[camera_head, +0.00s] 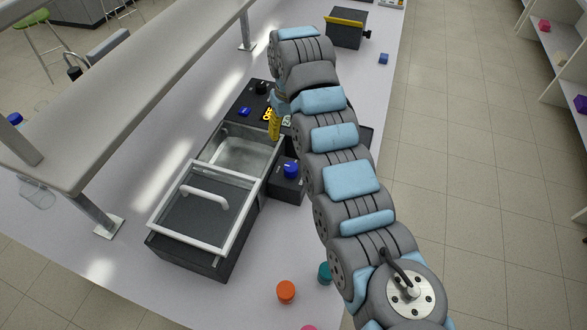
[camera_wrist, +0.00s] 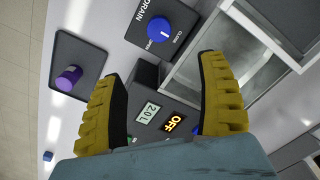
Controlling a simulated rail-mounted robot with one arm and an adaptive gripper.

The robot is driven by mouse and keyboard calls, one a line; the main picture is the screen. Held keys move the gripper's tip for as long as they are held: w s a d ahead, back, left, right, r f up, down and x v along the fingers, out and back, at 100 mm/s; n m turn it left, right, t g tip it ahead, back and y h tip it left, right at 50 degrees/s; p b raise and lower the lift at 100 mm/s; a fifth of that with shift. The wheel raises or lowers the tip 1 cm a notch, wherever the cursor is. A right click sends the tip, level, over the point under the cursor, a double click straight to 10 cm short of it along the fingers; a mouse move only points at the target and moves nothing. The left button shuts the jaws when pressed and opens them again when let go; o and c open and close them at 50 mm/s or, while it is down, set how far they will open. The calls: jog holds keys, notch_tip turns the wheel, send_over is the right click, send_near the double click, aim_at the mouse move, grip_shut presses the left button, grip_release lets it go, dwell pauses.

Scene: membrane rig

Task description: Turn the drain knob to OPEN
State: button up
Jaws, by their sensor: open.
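The blue drain knob (camera_wrist: 174,30) sits on a black panel with a DRAIN label in the wrist view. A short white line is on its top, and small position words beside it are hard to read. In the head view the knob (camera_head: 291,170) stands on a dark block beside the tank. My gripper (camera_wrist: 158,72) is open, with two yellow fingers apart and nothing between them. The knob appears beyond the fingertips, not touching them. In the head view a yellow finger shows above the rig panel; the rest is hidden by my arm.
A tank (camera_head: 220,148) with a white-framed lid (camera_head: 205,212) adjoins the knob. A display panel (camera_wrist: 155,118) reads OFF. A purple cylinder (camera_wrist: 69,78) stands on a dark pad. An orange cylinder (camera_head: 286,292) stands on the bench front. A shelf (camera_head: 120,90) overhangs at left.

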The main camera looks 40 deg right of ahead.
aim_at(291, 167)
notch_tip(291, 167, down, 17)
jog(key=shift+s+f+p, duration=0.15)
jog(key=shift+f+p, duration=0.05)
jog(key=shift+p, duration=0.4)
dwell(0.3)
jog(key=c, duration=1.2)
jog(key=shift+c, duration=0.2)
